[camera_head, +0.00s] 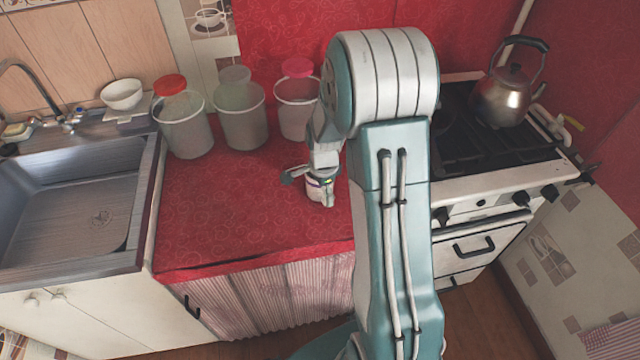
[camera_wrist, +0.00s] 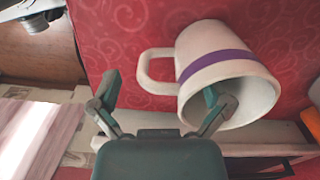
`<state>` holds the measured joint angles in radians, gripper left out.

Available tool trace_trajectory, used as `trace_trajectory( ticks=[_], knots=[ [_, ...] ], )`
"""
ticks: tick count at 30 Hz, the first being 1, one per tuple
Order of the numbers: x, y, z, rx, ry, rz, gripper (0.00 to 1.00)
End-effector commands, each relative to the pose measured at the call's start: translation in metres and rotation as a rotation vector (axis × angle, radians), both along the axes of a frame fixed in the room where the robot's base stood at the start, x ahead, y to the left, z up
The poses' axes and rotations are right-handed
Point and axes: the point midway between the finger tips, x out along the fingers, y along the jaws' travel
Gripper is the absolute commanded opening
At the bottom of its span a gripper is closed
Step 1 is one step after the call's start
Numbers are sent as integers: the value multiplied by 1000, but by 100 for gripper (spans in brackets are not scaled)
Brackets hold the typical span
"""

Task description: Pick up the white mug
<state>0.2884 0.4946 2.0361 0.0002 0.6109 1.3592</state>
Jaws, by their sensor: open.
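The white mug (camera_wrist: 228,42) has a purple band and a handle on its left side in the wrist view. It stands on the red counter, and its open top faces my camera. My gripper (camera_wrist: 162,88) is open and empty. Its right finger overlaps the mug's opening and appears to reach inside the rim; its left finger is out past the handle. The handle lies between the two fingers. In the head view, the mug (camera_head: 321,193) is small and partly covered by my gripper (camera_head: 305,181).
The red counter (camera_head: 245,215) is clear left of the mug. Several lidded containers, including a red-lidded one (camera_head: 184,127), stand behind. A sink (camera_head: 75,205) and white bowl (camera_head: 121,94) are left. A stove (camera_head: 465,145) with a kettle (camera_head: 507,98) is right.

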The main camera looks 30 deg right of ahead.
Motion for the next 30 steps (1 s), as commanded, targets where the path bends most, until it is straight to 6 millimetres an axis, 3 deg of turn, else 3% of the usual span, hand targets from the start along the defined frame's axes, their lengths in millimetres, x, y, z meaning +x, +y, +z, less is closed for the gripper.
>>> trace_trajectory(
  ticks=[2, 9, 22, 30],
  knots=[
    [0, 0, 0, 0, 0, 0, 99],
    [0, 0, 0, 0, 0, 0, 2],
    [0, 0, 1, 0, 1, 1, 2],
    [1, 0, 17, 0, -3, 1, 1]
  ],
)
